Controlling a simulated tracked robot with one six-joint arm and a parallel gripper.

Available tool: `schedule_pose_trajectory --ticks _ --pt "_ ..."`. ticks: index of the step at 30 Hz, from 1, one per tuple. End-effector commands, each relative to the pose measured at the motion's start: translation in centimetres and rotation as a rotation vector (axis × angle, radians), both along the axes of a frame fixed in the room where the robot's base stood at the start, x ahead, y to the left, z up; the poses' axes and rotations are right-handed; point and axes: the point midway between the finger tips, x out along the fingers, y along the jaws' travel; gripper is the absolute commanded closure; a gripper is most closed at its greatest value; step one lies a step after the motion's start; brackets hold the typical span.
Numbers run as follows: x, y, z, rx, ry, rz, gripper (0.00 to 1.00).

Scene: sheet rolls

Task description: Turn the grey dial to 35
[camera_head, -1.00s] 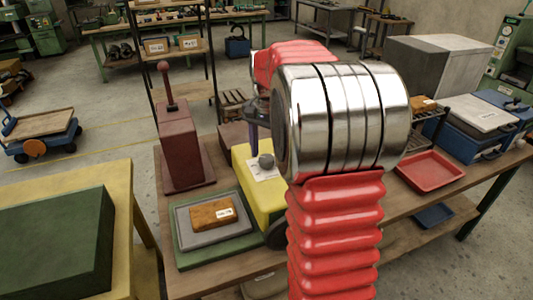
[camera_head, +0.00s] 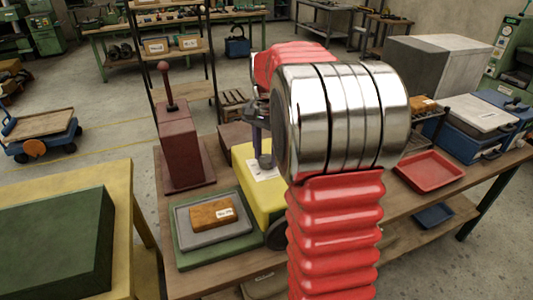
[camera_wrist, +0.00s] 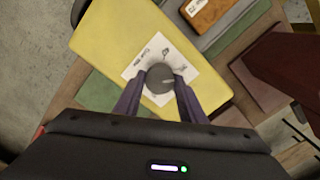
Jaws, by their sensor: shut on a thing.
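The grey dial (camera_wrist: 160,77) is a small round knob standing on a white marked sheet (camera_wrist: 185,62) on top of a yellow box (camera_wrist: 112,38). In the head view the dial (camera_head: 266,161) is partly covered by my gripper. My gripper (camera_wrist: 157,84) has its two purple fingers on either side of the dial, shut on it. A light pointer shows at the right side of the dial. The marks on the sheet are too small to read, and my fingers hide part of it.
A dark red block with a ball-topped lever (camera_head: 181,130) stands left of the yellow box. An orange-brown labelled block (camera_head: 212,212) lies on a grey plate in front. A red tray (camera_head: 428,172) lies to the right. My arm hides the table's middle.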

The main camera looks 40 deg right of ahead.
Motion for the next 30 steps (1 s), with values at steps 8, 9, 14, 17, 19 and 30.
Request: schedule_pose_trajectory --ticks 8,9,14,17,19,30 --pt "0.0 0.0 0.04 0.0 0.0 0.08 0.86" --pt "0.0 0.0 0.03 0.0 0.0 0.094 0.86" --pt "0.0 0.0 0.04 0.0 -0.001 0.111 0.86" --pt "0.0 0.0 0.04 0.0 -0.001 0.11 0.86" --pt "0.01 0.01 0.04 0.0 -0.001 0.11 0.86" --pt "0.0 0.0 0.02 0.0 0.0 0.109 0.45"
